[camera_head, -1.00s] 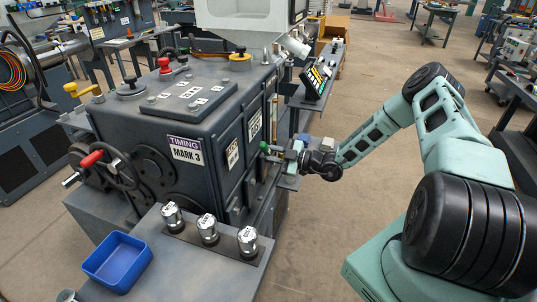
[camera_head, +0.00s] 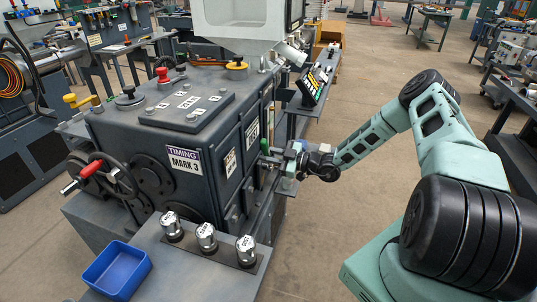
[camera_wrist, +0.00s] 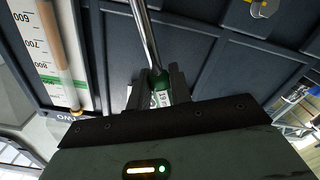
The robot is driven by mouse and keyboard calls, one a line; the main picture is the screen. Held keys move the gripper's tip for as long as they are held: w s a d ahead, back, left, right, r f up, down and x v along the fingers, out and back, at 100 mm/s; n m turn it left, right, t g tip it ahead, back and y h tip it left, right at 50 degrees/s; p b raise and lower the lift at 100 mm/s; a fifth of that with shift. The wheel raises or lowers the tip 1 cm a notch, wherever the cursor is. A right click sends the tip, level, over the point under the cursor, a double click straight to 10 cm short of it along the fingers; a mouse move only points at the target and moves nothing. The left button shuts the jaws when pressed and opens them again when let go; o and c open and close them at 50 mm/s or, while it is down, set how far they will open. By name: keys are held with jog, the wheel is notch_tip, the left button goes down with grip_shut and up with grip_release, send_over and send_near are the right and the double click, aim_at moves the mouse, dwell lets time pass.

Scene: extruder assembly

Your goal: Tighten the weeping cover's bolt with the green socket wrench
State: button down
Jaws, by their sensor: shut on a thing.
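My gripper (camera_wrist: 158,92) is shut on the green socket wrench (camera_wrist: 160,78). In the wrist view the wrench's green part sits between the fingers, and its shiny shaft runs up out of the top of the picture. In the head view my gripper (camera_head: 283,150) is at the right side of the dark machine (camera_head: 190,200), and a bit of green from the wrench (camera_head: 265,146) shows by the machine's side panels. The far end of the wrench is out of the wrist view, so I cannot tell whether it touches a bolt. No weeping is clearly visible on any cover.
A gauge (camera_wrist: 55,60) marked 600 to 800 stands at the left of the wrist view. A blue bin (camera_head: 117,270) and several silver-capped posts (camera_head: 206,237) are on the front ledge. A red-handled wheel (camera_head: 90,170) juts out at the left.

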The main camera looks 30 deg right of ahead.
jog(key=shift+s+a+f+n, duration=0.2)
jog(key=shift+n, duration=0.2)
jog(key=shift+p+v, duration=0.85)
jog(key=shift+v, duration=0.05)
dwell(0.9)
jog(key=shift+s+d, duration=0.1)
jog(key=shift+s, duration=0.05)
dwell(0.3)
jog(key=shift+p+v, duration=0.55)
jog(key=shift+v, duration=1.95)
